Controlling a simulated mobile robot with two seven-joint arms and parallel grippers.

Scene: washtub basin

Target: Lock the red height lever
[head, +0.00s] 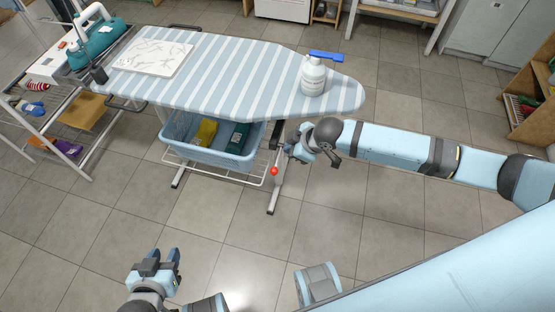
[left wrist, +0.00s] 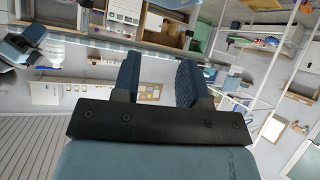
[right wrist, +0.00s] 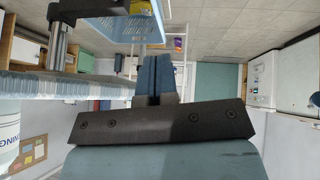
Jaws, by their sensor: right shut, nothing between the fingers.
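The red height lever (head: 274,171) shows as a round red knob beside the ironing board's leg, below the striped board (head: 225,75). My right gripper (head: 291,142) is just above and slightly right of the red knob, apart from it, near the board's underside. Its fingers are shut and empty, together in the right wrist view (right wrist: 153,75). The red knob cannot be made out in the right wrist view. My left gripper (head: 165,256) is open and empty over the floor at lower left. Its fingers stand apart in the left wrist view (left wrist: 158,80).
A light blue basket (head: 176,149) with a yellow and a green item sits on the rack under the board. A white bottle (head: 314,78) with a blue top stands on the board. A white shelf rack (head: 45,135) is at left. The floor in front is clear.

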